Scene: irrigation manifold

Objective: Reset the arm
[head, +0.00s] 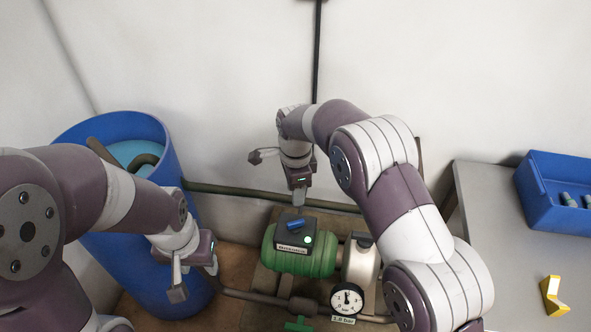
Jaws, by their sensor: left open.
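My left gripper (193,281) is open and empty, pointing down in front of the blue barrel (178,180). My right gripper (298,196) points down just above the black switch box (296,243) on the green pump (318,262). Its fingers show edge-on, so I cannot tell whether they are apart or whether they touch the box.
A green valve handle (299,325) is at the bottom edge. At right, a grey table (500,240) holds a blue bin (553,204) with small fittings and a yellow angled piece (553,297).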

